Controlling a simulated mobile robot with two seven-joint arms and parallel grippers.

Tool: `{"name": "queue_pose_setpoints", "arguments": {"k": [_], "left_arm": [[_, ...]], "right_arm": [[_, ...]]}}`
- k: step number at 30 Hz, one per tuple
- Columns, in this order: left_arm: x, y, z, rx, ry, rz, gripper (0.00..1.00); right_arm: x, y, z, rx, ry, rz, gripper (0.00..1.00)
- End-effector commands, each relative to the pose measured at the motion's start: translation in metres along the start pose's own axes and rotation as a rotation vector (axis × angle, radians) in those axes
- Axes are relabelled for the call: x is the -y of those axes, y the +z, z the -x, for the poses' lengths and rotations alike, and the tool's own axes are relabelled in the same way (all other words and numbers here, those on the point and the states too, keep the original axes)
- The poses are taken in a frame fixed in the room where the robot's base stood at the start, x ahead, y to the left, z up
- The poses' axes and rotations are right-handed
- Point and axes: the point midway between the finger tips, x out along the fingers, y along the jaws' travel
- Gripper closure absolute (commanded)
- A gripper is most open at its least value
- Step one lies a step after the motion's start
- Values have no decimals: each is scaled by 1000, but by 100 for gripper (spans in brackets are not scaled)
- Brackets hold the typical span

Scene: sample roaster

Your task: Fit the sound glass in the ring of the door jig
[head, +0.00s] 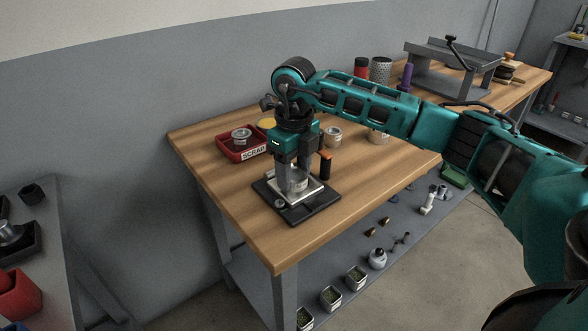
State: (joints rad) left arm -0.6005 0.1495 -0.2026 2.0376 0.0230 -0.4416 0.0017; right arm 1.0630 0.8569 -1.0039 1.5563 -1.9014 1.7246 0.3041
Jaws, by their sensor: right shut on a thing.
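The door jig (311,207) is a black base with a pale metal plate near the front left edge of the wooden bench. My right gripper (292,186) points straight down over its plate and is shut on a small clear round piece, seemingly the glass (299,182). The fingers hide most of the glass and the ring, so I cannot tell whether the glass is seated or just above it. A black post with an orange top (325,165) stands at the jig's right side. My left gripper is not in view.
A red SCRAP tray (262,154) holding a round, metal-rimmed piece lies behind the jig to the left. A yellow disc (266,123) and a small tin (333,136) are behind my gripper. The front right of the bench top (385,172) is clear.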

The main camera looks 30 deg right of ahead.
Motion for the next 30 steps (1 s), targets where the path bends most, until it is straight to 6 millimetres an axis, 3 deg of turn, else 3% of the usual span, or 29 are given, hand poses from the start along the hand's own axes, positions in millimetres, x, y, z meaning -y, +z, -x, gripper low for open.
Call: {"name": "queue_pose_setpoints", "arguments": {"k": [9, 17, 22, 30], "left_arm": [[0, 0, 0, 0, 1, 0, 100], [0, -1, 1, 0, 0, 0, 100], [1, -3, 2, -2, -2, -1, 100], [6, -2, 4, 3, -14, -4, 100]], "right_arm": [[0, 0, -1, -1, 0, 0, 21], [0, 0, 3, 0, 0, 0, 21], [0, 1, 24, 3, -1, 0, 21], [0, 1, 83, 2, -1, -1, 21]]}}
